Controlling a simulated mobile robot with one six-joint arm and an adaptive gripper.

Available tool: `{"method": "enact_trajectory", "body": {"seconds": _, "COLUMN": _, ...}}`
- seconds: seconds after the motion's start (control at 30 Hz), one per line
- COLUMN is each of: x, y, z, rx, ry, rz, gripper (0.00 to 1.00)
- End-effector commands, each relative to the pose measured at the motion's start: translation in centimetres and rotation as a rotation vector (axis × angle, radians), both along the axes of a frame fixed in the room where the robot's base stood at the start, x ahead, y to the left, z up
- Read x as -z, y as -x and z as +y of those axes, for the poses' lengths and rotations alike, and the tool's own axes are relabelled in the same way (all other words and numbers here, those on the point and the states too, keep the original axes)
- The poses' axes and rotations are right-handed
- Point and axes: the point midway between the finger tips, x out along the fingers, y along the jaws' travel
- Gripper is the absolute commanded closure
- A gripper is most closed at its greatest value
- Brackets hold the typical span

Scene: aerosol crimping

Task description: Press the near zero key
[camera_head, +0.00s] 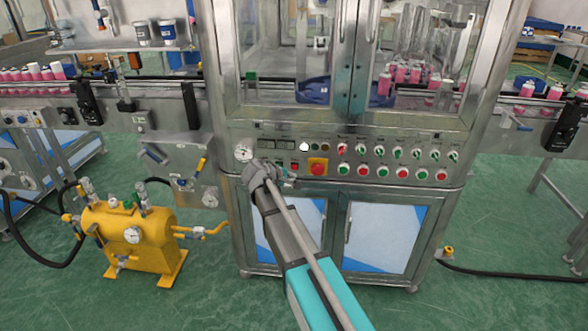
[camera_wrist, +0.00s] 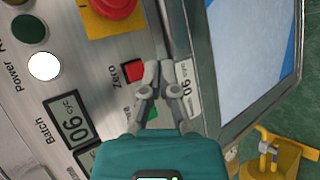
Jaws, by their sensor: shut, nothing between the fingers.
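The red square key labelled "Zero" (camera_wrist: 133,72) is set in the metal control panel (camera_wrist: 105,50) in the wrist view. My gripper (camera_wrist: 159,72) is shut and empty. In that picture its fingertips lie just right of the key, partly over its edge. I cannot tell whether they touch the key or stand off the panel. In the head view my gripper (camera_head: 280,182) is at the lower left of the panel, below the small displays (camera_head: 276,144).
A red emergency stop on a yellow plate (camera_wrist: 115,8) is close to the key; it also shows in the head view (camera_head: 318,166). A counter display (camera_wrist: 70,122) and a lit white lamp (camera_wrist: 44,66) are nearby. A yellow tank (camera_head: 130,235) stands at left.

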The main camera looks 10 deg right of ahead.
Motion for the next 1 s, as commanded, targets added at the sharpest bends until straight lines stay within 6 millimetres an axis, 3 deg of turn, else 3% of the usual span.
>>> {"method": "enact_trajectory", "body": {"seconds": 0.33, "x": 0.0, "y": 2.2, "z": 0.7, "rx": -0.001, "ry": 0.000, "rz": 0.000, "gripper": 1.00}}
{"method": "enact_trajectory", "body": {"seconds": 1.0, "x": 0.2, "y": 2.9, "z": 0.5, "rx": 0.011, "ry": -0.014, "rz": 0.002, "gripper": 1.00}}
